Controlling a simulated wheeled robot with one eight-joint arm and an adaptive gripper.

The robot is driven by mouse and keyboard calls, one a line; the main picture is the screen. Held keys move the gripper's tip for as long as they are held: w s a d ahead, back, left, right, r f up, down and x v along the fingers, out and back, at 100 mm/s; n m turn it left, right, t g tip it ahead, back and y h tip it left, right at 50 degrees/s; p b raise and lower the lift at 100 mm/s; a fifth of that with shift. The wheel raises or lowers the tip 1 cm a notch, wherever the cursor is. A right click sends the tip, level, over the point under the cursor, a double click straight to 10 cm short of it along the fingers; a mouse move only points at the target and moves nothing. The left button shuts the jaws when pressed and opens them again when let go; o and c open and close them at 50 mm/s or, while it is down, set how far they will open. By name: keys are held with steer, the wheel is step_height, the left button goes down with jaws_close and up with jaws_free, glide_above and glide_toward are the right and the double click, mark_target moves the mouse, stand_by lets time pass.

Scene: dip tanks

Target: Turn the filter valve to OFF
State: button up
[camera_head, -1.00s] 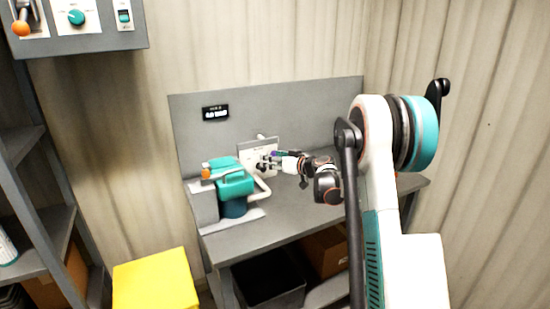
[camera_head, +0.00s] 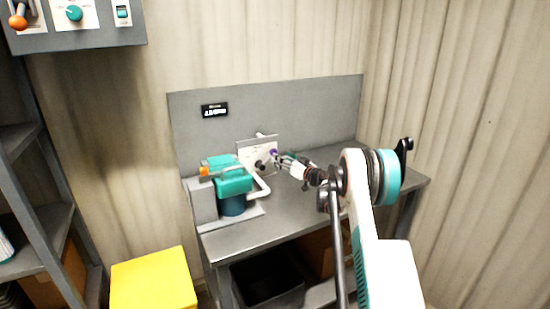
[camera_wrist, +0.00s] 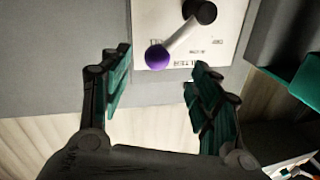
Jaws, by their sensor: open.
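The filter valve has a black hub (camera_wrist: 200,12) and a pale lever ending in a purple ball (camera_wrist: 157,57). It is mounted on a white plate (camera_wrist: 223,45) marked FILTER, on the grey back board. In the head view the purple ball (camera_head: 273,152) sits up and right of the hub (camera_head: 259,165). My gripper (camera_wrist: 162,58) is open, with its two teal-lined fingers spread to either side of the ball in the wrist view. The ball appears beyond the fingertips, with no visible contact. In the head view my gripper (camera_head: 284,161) is just right of the plate.
A small black display (camera_head: 214,110) is on the back board. A yellow box (camera_head: 153,280) stands at lower left. The bench's right side is clear.

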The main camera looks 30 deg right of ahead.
mark_target(268, 158)
steer(key=w, duration=0.3)
steer(key=w+a+b, duration=0.1)
steer(key=w, duration=0.2)
steer(key=shift+a, duration=0.15)
jaws_close()
